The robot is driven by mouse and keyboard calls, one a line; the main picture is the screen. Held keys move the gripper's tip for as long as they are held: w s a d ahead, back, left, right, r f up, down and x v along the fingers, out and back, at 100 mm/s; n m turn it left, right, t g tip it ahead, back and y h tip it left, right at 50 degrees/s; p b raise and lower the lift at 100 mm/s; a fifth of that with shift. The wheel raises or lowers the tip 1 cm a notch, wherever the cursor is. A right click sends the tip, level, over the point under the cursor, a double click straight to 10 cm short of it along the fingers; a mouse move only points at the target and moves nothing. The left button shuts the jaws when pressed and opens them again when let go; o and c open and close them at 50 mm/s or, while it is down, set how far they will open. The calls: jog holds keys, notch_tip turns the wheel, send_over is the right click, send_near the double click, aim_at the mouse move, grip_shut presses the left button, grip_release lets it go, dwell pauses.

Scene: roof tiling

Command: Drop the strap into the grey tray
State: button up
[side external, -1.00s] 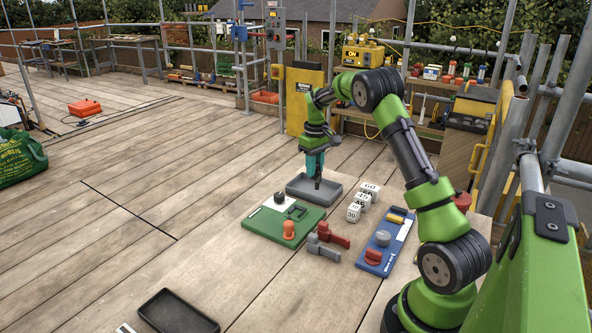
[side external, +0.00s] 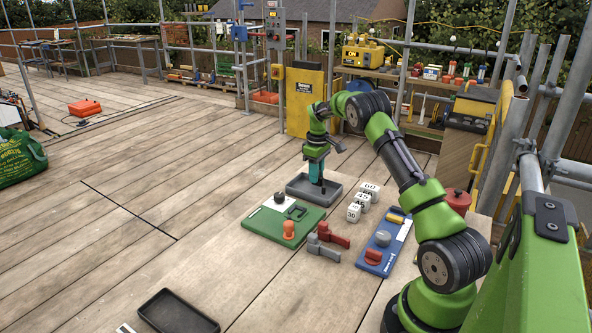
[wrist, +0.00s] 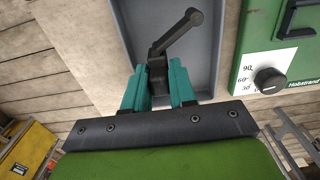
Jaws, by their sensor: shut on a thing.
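The grey tray (side external: 336,197) lies on the deck behind the green board, and its floor and walls also show in the wrist view (wrist: 206,75). My gripper (side external: 317,180) is over the tray, its teal fingers pointing down and low toward it. In the wrist view my gripper (wrist: 158,88) is shut on a dark, bent piece, which I take to be the strap (wrist: 177,36). Its block end is between the fingers and its arm slants out over the tray floor. Whether the strap touches the tray floor, I cannot tell.
A green board (side external: 270,224) with a dial and an orange knob lies in front of the tray. White numbered blocks (side external: 354,212), red and grey handles (side external: 325,243) and a blue board (side external: 384,250) lie to the right and front. A black tray (side external: 178,314) lies at the front left.

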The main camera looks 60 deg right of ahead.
jog(key=shift+f, duration=0.4)
jog(key=o, duration=0.9)
jog(key=shift+r, duration=0.15)
notch_tip(320, 180, up, 17)
jog(key=shift+f, duration=0.15)
